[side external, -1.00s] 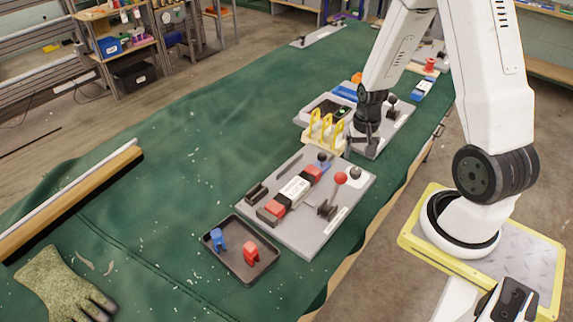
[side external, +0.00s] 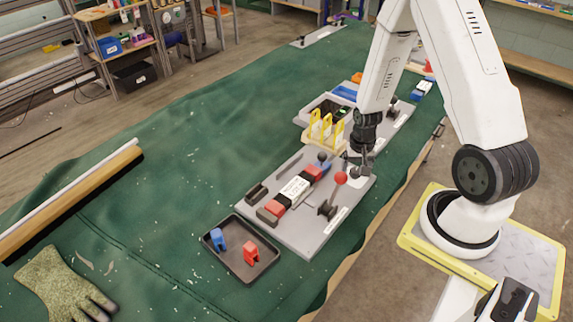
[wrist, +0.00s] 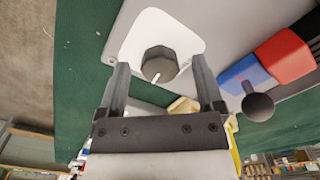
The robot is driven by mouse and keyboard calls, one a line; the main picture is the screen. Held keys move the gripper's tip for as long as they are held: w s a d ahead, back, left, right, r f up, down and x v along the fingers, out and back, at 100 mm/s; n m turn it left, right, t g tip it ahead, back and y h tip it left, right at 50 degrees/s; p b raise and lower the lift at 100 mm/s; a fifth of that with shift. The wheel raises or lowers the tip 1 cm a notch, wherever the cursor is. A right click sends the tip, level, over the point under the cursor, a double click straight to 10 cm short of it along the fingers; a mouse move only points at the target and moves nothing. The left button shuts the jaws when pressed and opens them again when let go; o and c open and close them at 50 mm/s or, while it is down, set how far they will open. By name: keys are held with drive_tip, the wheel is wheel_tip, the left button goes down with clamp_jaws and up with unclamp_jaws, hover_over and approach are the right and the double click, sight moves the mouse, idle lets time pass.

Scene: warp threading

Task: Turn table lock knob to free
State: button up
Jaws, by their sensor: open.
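A dark, many-sided knob (wrist: 160,62) with a white pointer mark sits on a white plate (wrist: 190,35) in the wrist view. The mark points toward the lower edge of the picture. My gripper (wrist: 160,72) is open, with one finger on each side of the knob's near part and visible gaps to it. In the side view my gripper (side external: 361,170) is over the far right corner of the grey panel (side external: 290,235). There it largely hides the knob. How high the fingertips are above the plate is hard to tell.
A red-ball lever (side external: 340,178), a black ball handle (side external: 322,157) and red and blue blocks (side external: 313,171) stand close by on the panel. A yellow rack (side external: 325,130) is behind. A tray (side external: 240,270) with clips lies in front.

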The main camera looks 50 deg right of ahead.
clamp_jaws()
drive_tip(key=shift+n, duration=0.5)
drive_tip(key=n, duration=0.2)
drive_tip(key=shift+n, duration=0.4)
drive_tip(key=n, duration=0.9)
drive_tip(key=shift+n, duration=1.9)
